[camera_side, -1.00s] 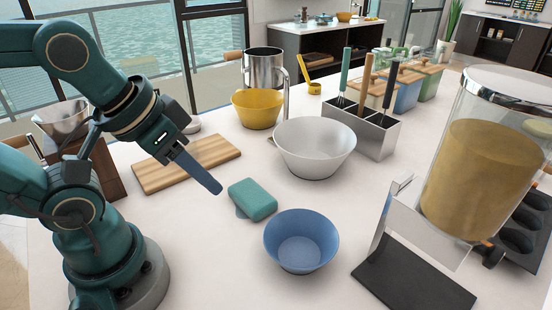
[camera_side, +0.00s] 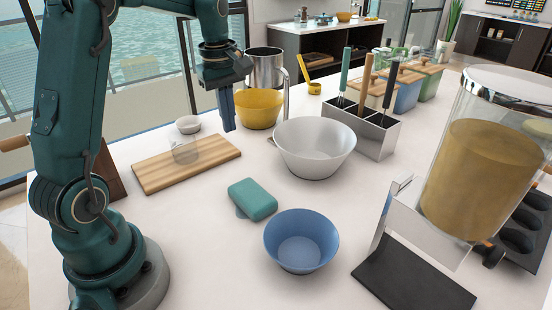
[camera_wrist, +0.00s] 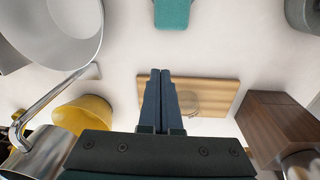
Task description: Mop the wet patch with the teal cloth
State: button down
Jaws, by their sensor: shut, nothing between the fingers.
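The teal cloth (camera_side: 253,198) is a folded, rounded block lying on the white counter, left of the blue bowl. It also shows at the top edge of the wrist view (camera_wrist: 172,12). A thin bluish wet patch (camera_side: 240,213) peeks out at the cloth's lower left edge; the cloth may hide more of it. My gripper (camera_side: 229,128) points down above the counter, well behind the cloth and apart from it. In the wrist view its two fingers (camera_wrist: 160,72) are together and empty.
A wooden board (camera_side: 160,176) with a clear glass (camera_side: 184,151) lies to the left. A yellow bowl (camera_side: 258,118), white bowl (camera_side: 312,163), metal pitcher (camera_side: 262,68) and blue bowl (camera_side: 300,262) stand around. The counter in front of the cloth is clear.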

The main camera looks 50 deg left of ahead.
aim_at(242, 183)
jog(key=shift+n+g, duration=0.4)
jog(key=f, duration=0.4)
jog(key=a+f, duration=0.1)
jog(key=f, duration=0.3)
jog(key=s+a+f, duration=0.1)
jog(key=f, duration=0.4)
jog(key=shift+f, duration=0.1)
jog(key=d, duration=0.2)
jog(key=shift+d+r, duration=0.2)
jog(key=shift+d, duration=0.75)
jog(key=shift+d, duration=1.5)
